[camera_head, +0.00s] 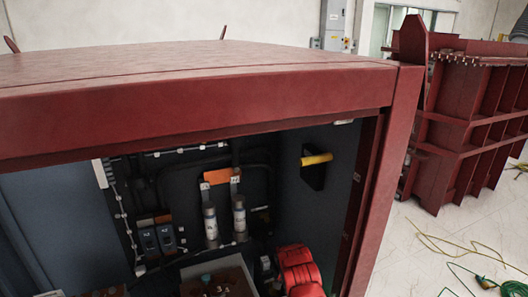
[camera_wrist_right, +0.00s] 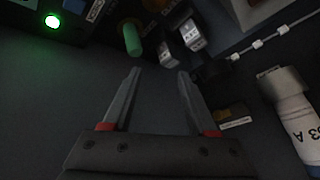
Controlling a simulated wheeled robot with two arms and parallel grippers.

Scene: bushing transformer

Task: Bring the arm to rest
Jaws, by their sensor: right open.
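My right gripper (camera_wrist_right: 159,72) is open in the right wrist view, with nothing between its two dark fingers. It is inside or close to a dark panel (camera_wrist_right: 60,100). A green knob or button (camera_wrist_right: 132,38) lies just beyond the left fingertip; I cannot tell whether they touch. Neither gripper can be made out in the head view. A red rounded part (camera_head: 298,268) shows at its bottom; I cannot tell whether it is my arm.
An open red cabinet (camera_head: 200,105) holds two white cylinders (camera_head: 239,215), small switches (camera_head: 158,238) and a yellow handle (camera_head: 316,159). The wrist view shows a lit green lamp (camera_wrist_right: 53,21) and a white cylinder (camera_wrist_right: 298,125). Cables (camera_head: 465,246) lie on the floor at right.

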